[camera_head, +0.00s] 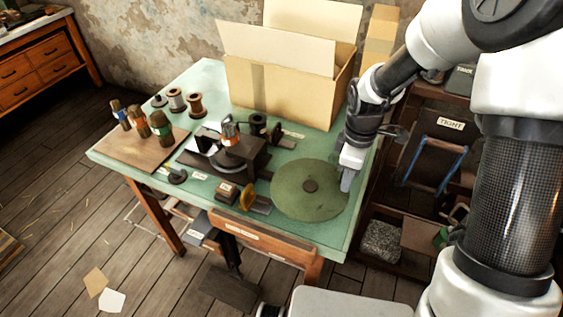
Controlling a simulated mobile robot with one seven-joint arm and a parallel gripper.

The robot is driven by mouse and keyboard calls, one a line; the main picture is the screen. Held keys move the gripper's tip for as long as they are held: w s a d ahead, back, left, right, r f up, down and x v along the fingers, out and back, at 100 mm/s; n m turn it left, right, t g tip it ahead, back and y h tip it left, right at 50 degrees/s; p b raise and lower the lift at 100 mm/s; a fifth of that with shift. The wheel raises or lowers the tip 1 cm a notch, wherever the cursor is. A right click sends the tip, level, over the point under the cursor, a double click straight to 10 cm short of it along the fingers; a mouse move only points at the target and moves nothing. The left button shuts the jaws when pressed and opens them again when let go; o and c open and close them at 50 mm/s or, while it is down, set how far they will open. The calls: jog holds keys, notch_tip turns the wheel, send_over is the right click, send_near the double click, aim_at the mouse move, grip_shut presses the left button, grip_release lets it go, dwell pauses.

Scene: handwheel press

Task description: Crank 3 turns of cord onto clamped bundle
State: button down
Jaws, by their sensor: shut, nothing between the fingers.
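A dark press-like fixture (255,160) stands on the green-topped table. A small bundle with an orange band (230,128) stands upright in it; I cannot tell how it is clamped. A dark spool (258,122) sits just right of the bundle. No cord can be made out at this size. A large green disc (292,204) with a dark hub lies at the table's front right. My gripper (347,183) points down over the disc's right edge, shut and empty. I cannot tell whether it touches the disc.
An open cardboard box (285,98) stands at the back. Several banded bundles stand on a brown board (128,158) at the left, with spools (195,104) behind. Shelves with a "TIGHT" label (450,124) are at the right.

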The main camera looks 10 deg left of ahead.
aim_at(286, 168)
jog(key=w, duration=0.1)
jog(key=w+a, duration=0.1)
jog(key=w, duration=0.1)
jog(key=w+a, duration=0.1)
jog(key=w, duration=0.1)
jog(key=shift+w+a+p, duration=0.1)
jog(key=shift+p, duration=0.2)
jog(key=w+a, duration=0.2)
jog(key=a, duration=0.2)
jog(key=shift+w+a, duration=0.35)
jog(key=shift+w, duration=0.05)
jog(key=a, duration=0.5)
jog(key=shift+s+a, duration=0.2)
jog(key=s+a, duration=0.1)
jog(key=a, duration=0.1)
jog(key=s+a, duration=0.2)
jog(key=shift+s, duration=0.15)
jog(key=shift+w+d+r, duration=0.1)
jog(key=shift+w+d, duration=0.15)
jog(key=shift+w, duration=0.75)
notch_tip(286, 168, up, 8)
jog(key=p, duration=0.5)
